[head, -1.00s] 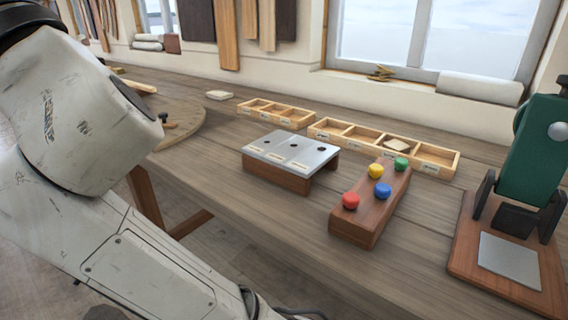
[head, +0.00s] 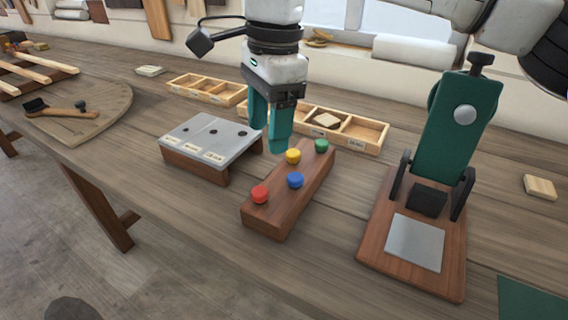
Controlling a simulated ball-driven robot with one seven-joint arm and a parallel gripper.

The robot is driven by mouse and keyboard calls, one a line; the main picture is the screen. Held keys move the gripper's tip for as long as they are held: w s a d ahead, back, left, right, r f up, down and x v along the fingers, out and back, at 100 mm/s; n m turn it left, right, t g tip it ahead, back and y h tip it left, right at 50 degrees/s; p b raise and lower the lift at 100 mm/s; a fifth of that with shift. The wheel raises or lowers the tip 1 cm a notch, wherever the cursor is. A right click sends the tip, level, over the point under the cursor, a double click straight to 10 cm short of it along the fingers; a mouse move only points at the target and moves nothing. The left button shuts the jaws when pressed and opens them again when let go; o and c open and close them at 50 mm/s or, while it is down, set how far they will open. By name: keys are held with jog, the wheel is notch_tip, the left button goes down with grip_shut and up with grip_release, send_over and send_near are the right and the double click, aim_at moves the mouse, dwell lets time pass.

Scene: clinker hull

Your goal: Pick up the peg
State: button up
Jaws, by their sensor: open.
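Pegs with round coloured heads stand in a reddish wooden block (head: 268,219): red (head: 260,194), blue (head: 295,180), yellow (head: 293,156) and green (head: 321,146). I cannot tell which of them is the task's peg. My gripper (head: 267,145) points down with its two teal fingers apart and nothing between them. It appears above and near the block's far left side, close to the yellow peg in the picture. The gap between fingertips and pegs is hard to judge. The pegs' shafts are hidden in the block.
A metal-topped stand with holes (head: 210,136) is left of the block. Divided wooden trays (head: 362,136) lie behind, partly hidden by my gripper. A green device on a wooden base (head: 375,240) stands at the right. Bare bench lies before the block.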

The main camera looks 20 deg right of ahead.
jog(key=d+h, duration=0.1)
jog(key=d, duration=0.3)
send_over(295, 176)
jog(key=f, duration=0.6)
jog(key=shift+a, duration=0.4)
jog(key=f, duration=0.5)
jog(key=shift+d, duration=0.35)
jog(key=c, duration=1.1)
jog(key=shift+r, duration=0.15)
